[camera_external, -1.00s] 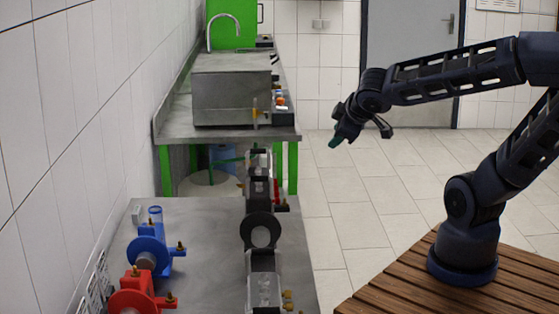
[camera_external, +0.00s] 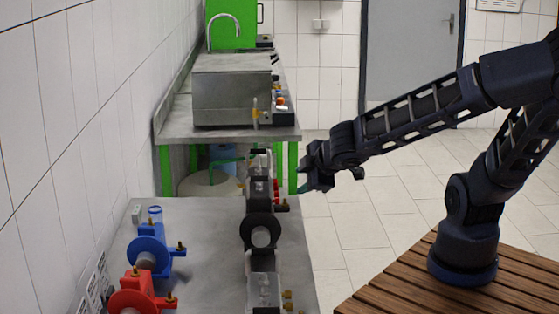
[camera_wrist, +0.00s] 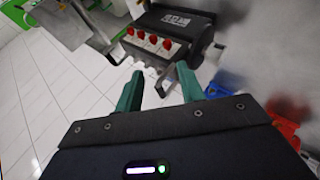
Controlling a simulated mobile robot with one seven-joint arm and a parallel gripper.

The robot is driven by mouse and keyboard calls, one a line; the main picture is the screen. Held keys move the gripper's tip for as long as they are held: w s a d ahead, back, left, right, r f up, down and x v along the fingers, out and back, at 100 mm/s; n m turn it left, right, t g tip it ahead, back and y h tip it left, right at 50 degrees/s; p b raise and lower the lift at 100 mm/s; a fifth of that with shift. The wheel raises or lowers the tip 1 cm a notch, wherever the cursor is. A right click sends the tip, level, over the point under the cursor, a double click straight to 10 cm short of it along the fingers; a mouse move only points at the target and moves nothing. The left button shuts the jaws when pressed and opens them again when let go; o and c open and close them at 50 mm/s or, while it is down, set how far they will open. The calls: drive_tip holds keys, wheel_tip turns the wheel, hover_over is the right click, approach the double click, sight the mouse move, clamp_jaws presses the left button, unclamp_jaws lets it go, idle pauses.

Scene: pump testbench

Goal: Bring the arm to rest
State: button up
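My gripper (camera_external: 306,182) hangs at the end of my lowered arm in the external view, over the right edge of the grey bench by the row of dark pump parts (camera_external: 260,230). In the wrist view its two green fingers (camera_wrist: 158,88) stand apart with nothing between them. Ahead of the fingers is a dark unit with a row of red knobs (camera_wrist: 150,40) on a pale block. The fingers appear short of it; I cannot tell the exact gap.
A blue pump (camera_external: 149,252) and a red pump (camera_external: 140,295) stand on the left of the grey bench (camera_external: 205,225).

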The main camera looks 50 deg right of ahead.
drive_tip(key=shift+a+f+x, duration=0.45)
drive_tip(key=shift+a+x, duration=0.5)
drive_tip(key=shift+x, duration=3.7)
drive_tip(key=s+d+r+m+h, duration=0.1)
drive_tip(key=s+d+r+m, duration=0.2)
drive_tip(key=d+r, duration=0.4)
drive_tip(key=s+d+r+m+h, duration=0.1)
drive_tip(key=s+d+r+m, duration=0.15)
drive_tip(key=d+r, duration=0.45)
drive_tip(key=s+d+r+m+g+y, duration=0.2)
drive_tip(key=s+d+r, duration=0.1)
drive_tip(key=s+d, duration=0.2)
drive_tip(key=s+d+r+m+g+y, duration=0.2)
drive_tip(key=s+d+m, duration=0.1)
drive_tip(key=s+d, duration=0.3)
drive_tip(key=shift+s+d+r+g+y, duration=0.3)
drive_tip(key=shift+d+r+g, duration=0.1)
drive_tip(key=shift+d, duration=0.5)
